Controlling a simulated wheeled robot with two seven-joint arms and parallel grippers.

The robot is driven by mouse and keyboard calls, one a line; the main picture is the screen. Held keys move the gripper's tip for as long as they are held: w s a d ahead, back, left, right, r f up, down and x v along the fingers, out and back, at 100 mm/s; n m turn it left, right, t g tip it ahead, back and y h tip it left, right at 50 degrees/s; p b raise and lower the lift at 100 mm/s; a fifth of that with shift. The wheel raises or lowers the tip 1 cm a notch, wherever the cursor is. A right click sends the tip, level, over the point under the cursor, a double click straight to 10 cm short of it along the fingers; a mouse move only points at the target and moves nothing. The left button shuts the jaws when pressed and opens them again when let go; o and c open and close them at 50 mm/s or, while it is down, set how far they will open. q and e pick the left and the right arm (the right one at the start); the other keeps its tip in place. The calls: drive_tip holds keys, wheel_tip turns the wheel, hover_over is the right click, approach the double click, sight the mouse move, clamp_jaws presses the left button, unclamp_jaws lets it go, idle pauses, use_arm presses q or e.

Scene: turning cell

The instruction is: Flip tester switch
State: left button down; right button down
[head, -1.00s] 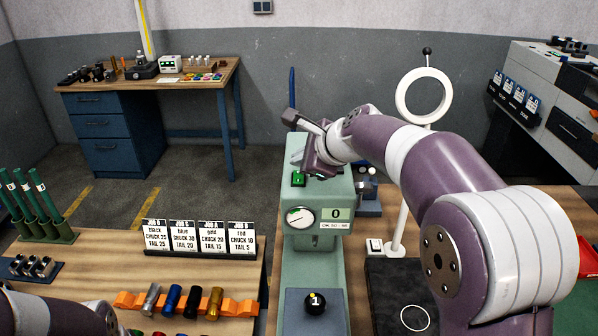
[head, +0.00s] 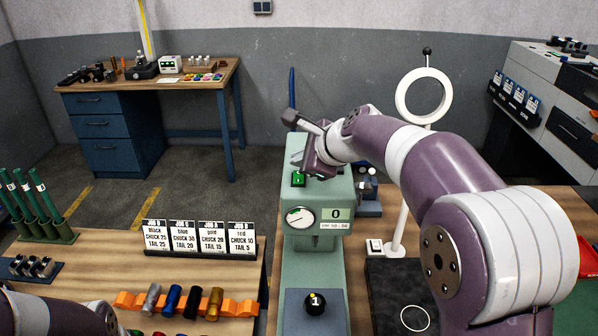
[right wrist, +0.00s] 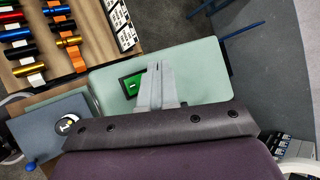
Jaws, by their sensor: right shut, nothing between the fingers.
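The tester (head: 315,262) is a pale green machine with a round dial (head: 299,217) and a display reading 0 (head: 337,213). A green rocker switch (head: 299,180) sits on its top, and it shows in a dark frame in the right wrist view (right wrist: 132,86). My right gripper (head: 304,163) is over the tester's top, close to the switch. In the right wrist view its fingers (right wrist: 155,68) are together and empty, just beside the switch; I cannot tell if they touch it. Of my left arm only a link shows at the lower left; its gripper is out of view.
A black knob marked 1 (head: 316,302) is at the tester's front. Job cards (head: 198,238) and an orange rack of coloured cylinders (head: 190,304) stand to the left. A white ring on a stand (head: 424,96) rises at the right, near my right arm.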

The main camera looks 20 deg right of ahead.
sight(301, 179)
idle(0.3)
drive_tip(key=shift+f+b, duration=0.35)
drive_tip(key=shift+f, duration=0.05)
drive_tip(key=shift+f, duration=0.35)
idle(0.5)
drive_tip(key=shift+r, duration=0.15)
drive_tip(key=shift+r+p, duration=0.5)
drive_tip(key=shift+r, duration=0.15)
drive_tip(key=r+p, duration=0.4)
drive_tip(key=r, duration=0.1)
drive_tip(key=shift+s+a+p, duration=0.1)
drive_tip(key=shift+s+p, duration=0.2)
drive_tip(key=shift+p, duration=0.1)
